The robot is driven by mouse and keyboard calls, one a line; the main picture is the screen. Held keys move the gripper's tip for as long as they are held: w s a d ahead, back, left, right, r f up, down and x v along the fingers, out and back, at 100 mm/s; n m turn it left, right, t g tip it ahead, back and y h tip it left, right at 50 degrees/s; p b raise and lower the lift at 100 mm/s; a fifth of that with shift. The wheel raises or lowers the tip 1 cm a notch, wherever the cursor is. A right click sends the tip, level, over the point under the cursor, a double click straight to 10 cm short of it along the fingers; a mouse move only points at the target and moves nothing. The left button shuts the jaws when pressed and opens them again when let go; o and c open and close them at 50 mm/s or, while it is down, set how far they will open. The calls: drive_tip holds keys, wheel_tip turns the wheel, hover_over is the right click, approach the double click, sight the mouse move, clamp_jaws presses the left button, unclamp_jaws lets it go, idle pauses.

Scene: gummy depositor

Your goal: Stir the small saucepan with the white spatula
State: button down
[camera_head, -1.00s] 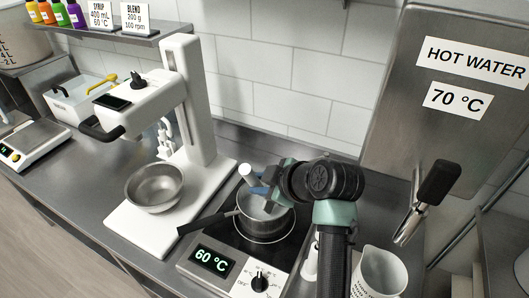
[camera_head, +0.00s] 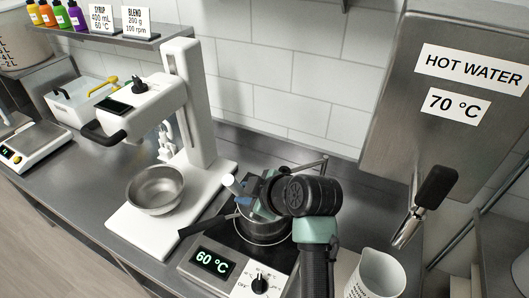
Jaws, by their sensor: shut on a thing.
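The small saucepan (camera_head: 265,239) sits on the hot plate (camera_head: 228,241), its dark handle (camera_head: 203,225) pointing left. My gripper (camera_head: 246,198) is over the left part of the pan, shut on the white spatula (camera_head: 232,186). The spatula's pale handle end sticks out up and to the left of the fingers. Its lower part is hidden behind my gripper and wrist, so I cannot tell whether it touches the pan's bottom. My wrist also covers much of the pan's opening and its contents.
A white mixer stand with a steel bowl (camera_head: 155,190) stands just left of the hot plate. A white measuring jug (camera_head: 378,275) is at the front right. The hot water dispenser (camera_head: 400,130) with its black-handled tap (camera_head: 428,200) is at the right. The plate display reads 60 °C.

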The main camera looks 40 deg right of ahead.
drive_tip(key=shift+d, duration=0.1)
wheel_tip(320, 180, up, 10)
drive_tip(key=s+a+p, duration=0.1)
drive_tip(key=a+p, duration=0.1)
drive_tip(key=p, duration=0.6)
drive_tip(key=shift+a+p, duration=0.25)
drive_tip(key=shift+p, duration=0.05)
drive_tip(key=shift+f, duration=0.15)
idle(0.4)
wheel_tip(320, 180, up, 5)
drive_tip(key=p, duration=0.3)
idle(0.7)
